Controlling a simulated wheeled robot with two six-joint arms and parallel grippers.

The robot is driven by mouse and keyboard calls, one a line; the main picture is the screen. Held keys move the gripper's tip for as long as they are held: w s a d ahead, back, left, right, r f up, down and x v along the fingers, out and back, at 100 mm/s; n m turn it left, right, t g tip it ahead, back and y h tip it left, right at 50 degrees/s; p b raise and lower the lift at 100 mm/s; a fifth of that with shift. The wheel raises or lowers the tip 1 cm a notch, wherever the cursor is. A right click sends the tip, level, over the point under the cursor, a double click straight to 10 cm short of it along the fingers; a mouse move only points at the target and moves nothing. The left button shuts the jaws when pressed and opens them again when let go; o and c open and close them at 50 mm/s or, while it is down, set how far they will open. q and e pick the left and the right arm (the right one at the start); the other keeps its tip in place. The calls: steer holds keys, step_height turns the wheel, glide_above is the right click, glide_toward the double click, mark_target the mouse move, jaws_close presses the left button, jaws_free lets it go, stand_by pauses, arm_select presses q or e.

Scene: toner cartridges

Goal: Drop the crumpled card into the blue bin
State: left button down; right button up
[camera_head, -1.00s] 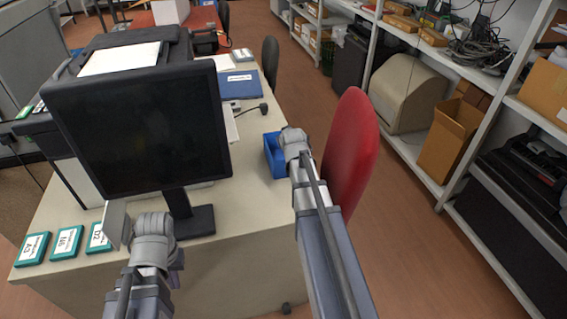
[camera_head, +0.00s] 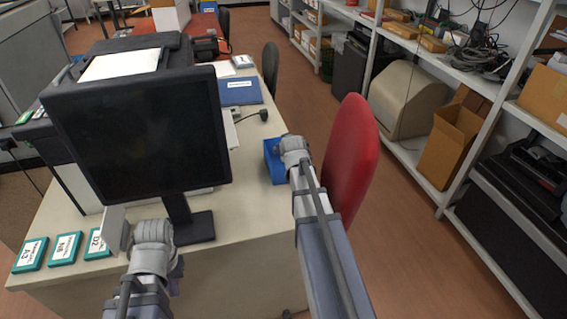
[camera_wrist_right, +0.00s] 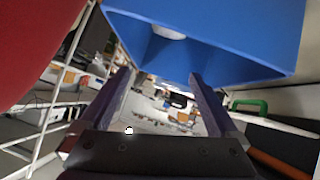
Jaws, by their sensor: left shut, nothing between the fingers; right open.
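The blue bin (camera_head: 272,165) stands at the right edge of the desk, partly hidden by my right wrist. In the right wrist view the blue bin (camera_wrist_right: 230,30) fills the top, with its opening facing the camera. A small white piece (camera_wrist_right: 168,32), possibly the crumpled card, shows inside it. My right gripper (camera_wrist_right: 160,85) is open, its dark fingers apart with nothing between them, close to the bin's rim. In the head view its fingers are hidden. My left gripper (camera_head: 115,229) is at the desk's front, before the monitor, shut and empty.
A black monitor (camera_head: 140,135) stands on the desk (camera_head: 240,240). Several toner boxes (camera_head: 66,248) lie at the front left. A red chair (camera_head: 350,160) is close to my right arm. Shelves (camera_head: 480,80) line the right; the floor (camera_head: 420,260) between is clear.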

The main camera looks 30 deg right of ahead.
arm_select(q)
step_height(320, 180, up, 4)
steer(key=p, duration=0.4)
steer(key=shift+r, duration=0.15)
arm_select(e)
steer(key=v, duration=0.7)
steer(key=shift+s+a, duration=0.15)
steer(key=shift+s, duration=0.1)
steer(key=shift+r, duration=0.15)
